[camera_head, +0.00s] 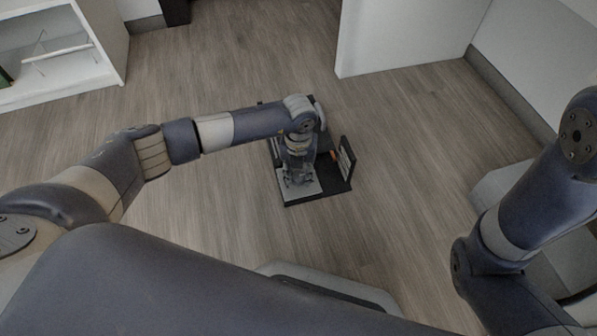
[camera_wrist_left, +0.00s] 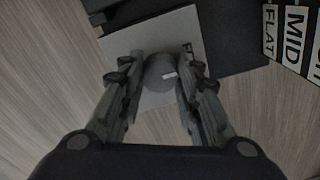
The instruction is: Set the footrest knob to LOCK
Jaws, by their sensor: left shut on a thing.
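The footrest (camera_head: 333,183) is a low black unit on the floor in the head view, with a pale square plate (camera_head: 290,196) at its near left. My left gripper (camera_head: 298,178) reaches down over this plate. In the left wrist view, the round dark grey knob (camera_wrist_left: 157,72) sits on the pale plate (camera_wrist_left: 160,23), between the two fingers. A short white mark (camera_wrist_left: 169,75) on the knob points to the right. The left gripper is shut on the knob. A small dark letter mark (camera_wrist_left: 188,47) shows at the plate's right edge. My right gripper is out of view.
An upright label panel (camera_head: 347,160) stands at the footrest's right side. In the left wrist view its labels (camera_wrist_left: 291,35) read FLAT and MID; another is cut off. A white partition (camera_head: 400,35) and a white shelf (camera_head: 60,50) stand farther back. Wood floor around is clear.

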